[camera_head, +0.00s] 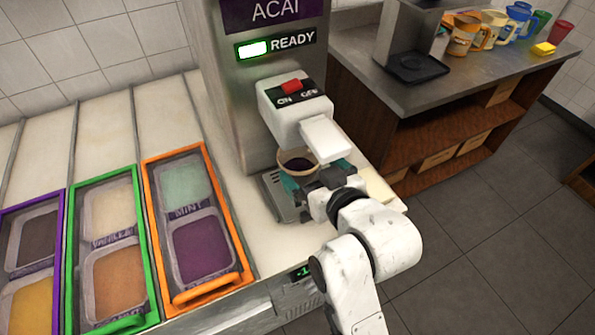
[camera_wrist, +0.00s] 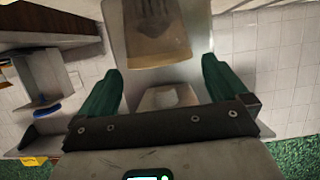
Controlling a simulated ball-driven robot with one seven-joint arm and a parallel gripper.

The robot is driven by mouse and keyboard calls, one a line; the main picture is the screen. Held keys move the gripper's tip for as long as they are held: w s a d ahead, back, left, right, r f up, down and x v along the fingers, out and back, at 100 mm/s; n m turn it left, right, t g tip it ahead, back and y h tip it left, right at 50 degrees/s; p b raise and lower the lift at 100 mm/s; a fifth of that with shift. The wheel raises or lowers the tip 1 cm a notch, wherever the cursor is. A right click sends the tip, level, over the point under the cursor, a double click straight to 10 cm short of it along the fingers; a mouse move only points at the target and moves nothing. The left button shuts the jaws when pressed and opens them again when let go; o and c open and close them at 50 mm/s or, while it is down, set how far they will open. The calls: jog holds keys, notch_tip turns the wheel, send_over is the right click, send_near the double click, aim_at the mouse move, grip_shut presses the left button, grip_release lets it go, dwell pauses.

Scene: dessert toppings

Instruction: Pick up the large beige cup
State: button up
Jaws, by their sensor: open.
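The large beige cup (camera_head: 285,158) stands upright under the dispenser of the acai machine, with dark purple filling inside. My gripper (camera_head: 316,172) is open just in front of it, with teal fingertips; its lower part is hidden behind the gripper. In the wrist view, which appears upside down, my open gripper (camera_wrist: 160,92) shows two green fingers spread wide. A tapered beige shape that looks like the cup (camera_wrist: 158,45) lies ahead, in line with the gap. I cannot tell whether the fingers touch it.
The acai machine (camera_head: 235,85) rises behind the cup, its white dispenser head (camera_head: 300,115) close above. Framed topping bins (camera_head: 207,285) stand at left. A side counter (camera_head: 450,90) at right holds several coloured cups and a yellow block (camera_head: 543,49).

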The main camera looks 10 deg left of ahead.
aim_at(302, 158)
jog(key=p+x, duration=0.1)
jog(key=x, duration=0.4)
jog(key=shift+w+r, duration=0.15)
jog(key=shift+c, duration=0.5)
jog(key=c, duration=1)
jog(key=shift+c, duration=1.1)
jog(key=shift+r, duration=0.15)
